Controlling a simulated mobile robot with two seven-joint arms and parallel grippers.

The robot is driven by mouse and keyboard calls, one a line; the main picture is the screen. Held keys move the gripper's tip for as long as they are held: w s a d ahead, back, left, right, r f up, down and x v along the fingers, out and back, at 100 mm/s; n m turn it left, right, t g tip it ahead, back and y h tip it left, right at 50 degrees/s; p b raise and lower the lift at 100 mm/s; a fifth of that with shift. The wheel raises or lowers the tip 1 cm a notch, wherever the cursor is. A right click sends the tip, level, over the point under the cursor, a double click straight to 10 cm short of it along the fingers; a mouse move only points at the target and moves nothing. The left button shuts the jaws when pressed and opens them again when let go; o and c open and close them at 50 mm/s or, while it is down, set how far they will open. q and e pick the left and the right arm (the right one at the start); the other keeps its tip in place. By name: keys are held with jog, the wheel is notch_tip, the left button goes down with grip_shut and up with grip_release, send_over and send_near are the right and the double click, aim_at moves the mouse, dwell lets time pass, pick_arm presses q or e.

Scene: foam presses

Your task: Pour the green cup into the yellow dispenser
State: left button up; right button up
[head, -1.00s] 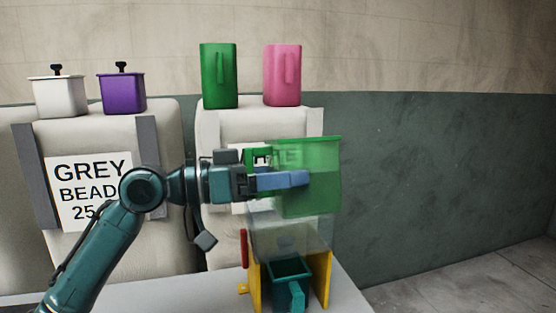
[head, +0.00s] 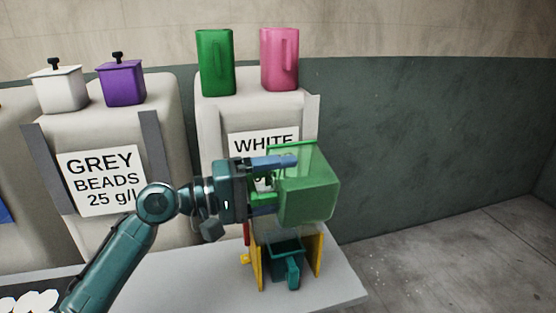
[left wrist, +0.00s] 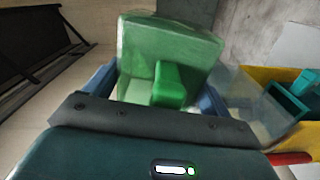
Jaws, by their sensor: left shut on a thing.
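My left gripper (head: 268,186) is shut on the translucent green cup (head: 312,188), one blue finger above and one below. The cup hangs in the air above the yellow dispenser (head: 319,255) and looks tilted. In the left wrist view the cup (left wrist: 168,45) fills the space between the fingers, its handle (left wrist: 169,84) facing me. The dispenser has yellow side walls and a clear hopper, largely hidden behind the cup and gripper. A teal cup (head: 286,256) stands between its walls. I cannot tell what the green cup contains. My right gripper is out of view.
Behind stand a grey-beads sack (head: 100,185) and a white-labelled sack (head: 264,112). A white bin (head: 60,91) and purple bin (head: 123,84) sit on one, a green jug (head: 215,62) and pink jug (head: 280,60) on the other. The table (head: 180,275) has bare room left of the dispenser.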

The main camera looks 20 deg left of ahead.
aim_at(269, 172)
pick_arm(q)
jog(key=shift+w+a+n+p, duration=0.15)
jog(key=shift+n+p, duration=0.25)
jog(key=shift+n, duration=0.2)
jog(key=shift+w+r+n+p, duration=0.2)
jog(key=shift+n+p, duration=0.4)
jog(key=shift+p, duration=0.25)
jog(key=shift+w+a+f+n, duration=0.2)
jog(key=shift+f+n, duration=0.1)
jog(key=shift+n, duration=0.3)
jog(key=shift+w+a+n, duration=0.1)
jog(key=shift+w+n, duration=0.05)
jog(key=shift+n, duration=0.25)
jog(key=shift+w+a+r+n, duration=0.2)
jog(key=shift+w+r+n, duration=0.1)
jog(key=shift+n, duration=0.4)
jog(key=shift+w+a+r+n, duration=0.15)
jog(key=shift+w+r+n, duration=0.1)
jog(key=shift+n, duration=0.45)
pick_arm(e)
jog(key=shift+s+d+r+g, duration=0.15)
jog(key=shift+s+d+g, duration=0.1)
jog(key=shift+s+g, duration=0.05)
pick_arm(q)
jog(key=shift+b, duration=0.3)
